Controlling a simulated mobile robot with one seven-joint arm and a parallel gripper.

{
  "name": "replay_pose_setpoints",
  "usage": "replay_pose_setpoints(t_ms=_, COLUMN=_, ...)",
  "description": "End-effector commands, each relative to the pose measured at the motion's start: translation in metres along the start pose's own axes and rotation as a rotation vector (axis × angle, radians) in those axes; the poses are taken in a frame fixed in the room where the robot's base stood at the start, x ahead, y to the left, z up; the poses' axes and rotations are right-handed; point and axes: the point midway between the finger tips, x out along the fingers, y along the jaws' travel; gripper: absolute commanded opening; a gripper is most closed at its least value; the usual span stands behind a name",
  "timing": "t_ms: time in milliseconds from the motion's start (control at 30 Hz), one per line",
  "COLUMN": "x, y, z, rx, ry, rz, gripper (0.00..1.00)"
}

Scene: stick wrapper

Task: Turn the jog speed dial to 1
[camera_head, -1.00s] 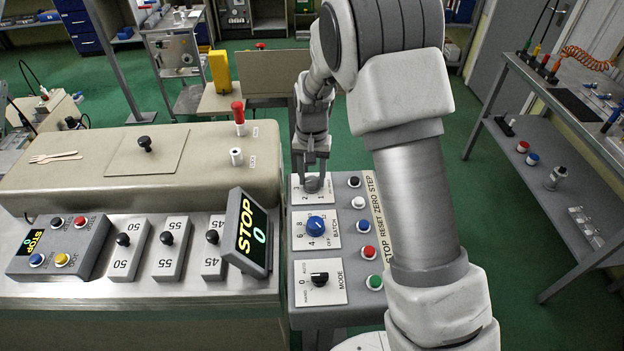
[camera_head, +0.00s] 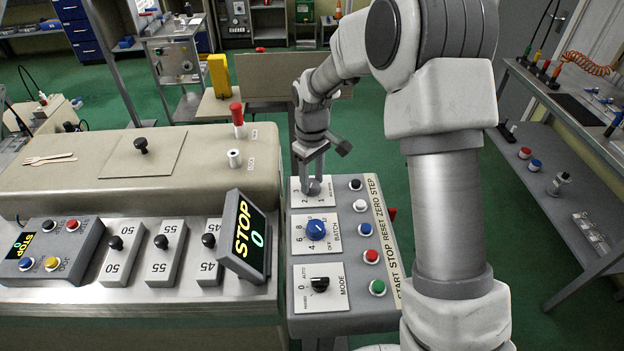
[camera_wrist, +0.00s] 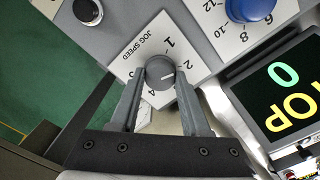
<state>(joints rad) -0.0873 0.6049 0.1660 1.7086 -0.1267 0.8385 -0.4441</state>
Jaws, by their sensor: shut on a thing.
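The jog speed dial (camera_wrist: 160,72) is a round grey knob on a white plate (camera_wrist: 147,45) with printed numbers. Its white pointer line points right, close to the 2. The 1 is printed just above the 2 in the wrist view, and part of the scale is hidden by a finger. My gripper (camera_wrist: 159,76) is shut on the dial, with one finger on each side. In the head view, my gripper (camera_head: 312,183) reaches down onto the dial at the far end of the grey control panel (camera_head: 352,262).
The blue batch dial (camera_head: 316,229) and the black mode dial (camera_head: 320,284) are nearer on the same panel. Push buttons (camera_head: 365,229) line its right side. A tilted display (camera_head: 244,238) reading STOP 0 stands to the left.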

Motion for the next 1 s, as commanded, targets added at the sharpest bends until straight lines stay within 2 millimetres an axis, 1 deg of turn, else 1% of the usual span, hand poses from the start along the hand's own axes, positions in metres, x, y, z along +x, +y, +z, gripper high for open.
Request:
replay_pose_setpoints(t_ms=600, x=-0.0008, y=0.0002, z=0.0002, rx=-0.564, ry=0.000, rz=-0.001, gripper=0.00)
replay_pose_setpoints(t_ms=800, x=-0.0009, y=0.0003, z=0.0002, rx=-0.698, ry=0.000, rz=-0.001, gripper=0.00)
replay_pose_setpoints(t_ms=1000, x=-0.0007, y=0.0003, z=0.0002, rx=-0.787, ry=0.000, rz=0.000, gripper=0.00)
